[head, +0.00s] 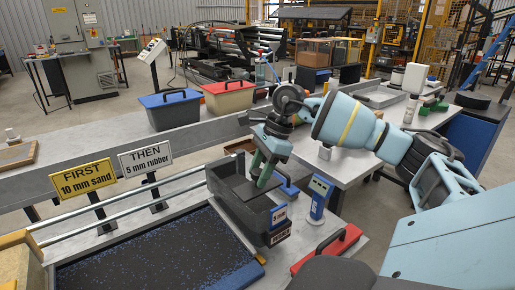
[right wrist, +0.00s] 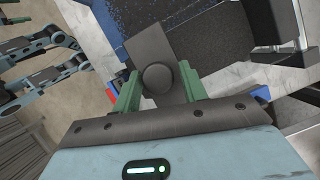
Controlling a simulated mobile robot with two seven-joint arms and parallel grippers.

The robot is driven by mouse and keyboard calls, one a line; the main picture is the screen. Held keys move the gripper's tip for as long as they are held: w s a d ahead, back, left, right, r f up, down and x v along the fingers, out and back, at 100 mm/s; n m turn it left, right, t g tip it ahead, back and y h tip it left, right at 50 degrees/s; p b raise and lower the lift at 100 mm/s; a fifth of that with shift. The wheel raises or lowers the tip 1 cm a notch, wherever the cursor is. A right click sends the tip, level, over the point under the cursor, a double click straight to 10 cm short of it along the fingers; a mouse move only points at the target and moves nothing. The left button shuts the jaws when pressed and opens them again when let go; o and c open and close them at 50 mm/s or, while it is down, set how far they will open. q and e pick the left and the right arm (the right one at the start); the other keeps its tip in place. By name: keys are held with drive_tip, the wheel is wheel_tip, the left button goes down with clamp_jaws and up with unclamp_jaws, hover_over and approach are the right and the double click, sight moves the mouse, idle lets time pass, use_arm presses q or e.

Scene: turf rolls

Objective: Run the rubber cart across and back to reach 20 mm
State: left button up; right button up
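The dark rubber cart (head: 222,190) stands at the right end of the tray, by the silver rails (head: 130,207). A blue plate on it appears to read 7 mm, above a label that seems to read RUBBER. The tray's dark bed (head: 150,255) is scattered with blue specks. My right gripper (head: 263,172) reaches down over the cart. In the right wrist view its two green fingers (right wrist: 159,85) stand either side of a round dark knob (right wrist: 158,78) on a grey plate (right wrist: 150,45). Whether they touch it is unclear.
A yellow sign (head: 83,179) reads FIRST 10 mm sand; a white sign (head: 146,159) reads THEN 5 mm rubber. Blue (head: 171,110) and red (head: 229,96) bins sit behind.

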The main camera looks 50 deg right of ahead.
drive_tip(key=shift+o, duration=0.7)
drive_tip(key=shift+a, duration=0.1)
drive_tip(key=shift+r, duration=0.2)
drive_tip(key=v, duration=0.7)
drive_tip(key=shift+r, duration=0.15)
drive_tip(key=shift+s, duration=0.15)
